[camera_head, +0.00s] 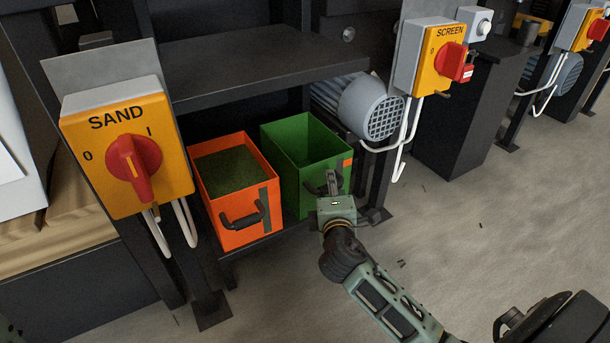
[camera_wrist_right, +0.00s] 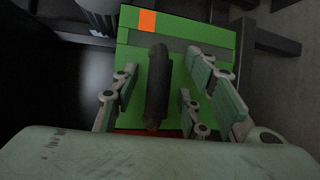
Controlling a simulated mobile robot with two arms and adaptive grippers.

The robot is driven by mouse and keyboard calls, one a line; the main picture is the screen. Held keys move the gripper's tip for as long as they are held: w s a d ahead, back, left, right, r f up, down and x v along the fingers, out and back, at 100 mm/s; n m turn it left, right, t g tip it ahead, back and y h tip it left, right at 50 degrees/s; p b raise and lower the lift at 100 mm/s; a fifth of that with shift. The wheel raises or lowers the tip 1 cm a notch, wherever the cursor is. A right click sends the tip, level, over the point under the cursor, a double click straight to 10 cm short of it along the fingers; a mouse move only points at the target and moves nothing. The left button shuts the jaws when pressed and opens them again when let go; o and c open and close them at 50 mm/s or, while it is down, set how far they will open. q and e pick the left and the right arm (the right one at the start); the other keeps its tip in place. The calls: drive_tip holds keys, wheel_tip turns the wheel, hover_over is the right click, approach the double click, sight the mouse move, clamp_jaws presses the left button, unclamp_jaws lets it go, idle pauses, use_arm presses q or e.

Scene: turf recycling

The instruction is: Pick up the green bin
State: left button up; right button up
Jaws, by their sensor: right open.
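The green bin (camera_head: 306,190) is open-topped and looks empty. It stands on a low dark shelf, right of an orange bin, with an orange patch on its front upper corner. My right gripper (camera_head: 331,183) is at its front face and hides its handle in the head view. In the right wrist view, the green bin (camera_wrist_right: 182,25) fills the middle. Its black handle (camera_wrist_right: 157,85) lies between the spread fingers of my right gripper (camera_wrist_right: 163,88), with gaps on both sides.
The orange bin (camera_head: 235,190), holding dark green material, stands close beside on the left. A dark upper shelf (camera_head: 260,65) hangs above and behind the bins. A SAND switch box (camera_head: 126,150), SCREEN switch box (camera_head: 430,60) and grey motor (camera_head: 372,108) flank them.

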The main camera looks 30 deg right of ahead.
clamp_jaws()
idle(0.4)
drive_tip(key=shift+r, duration=0.1)
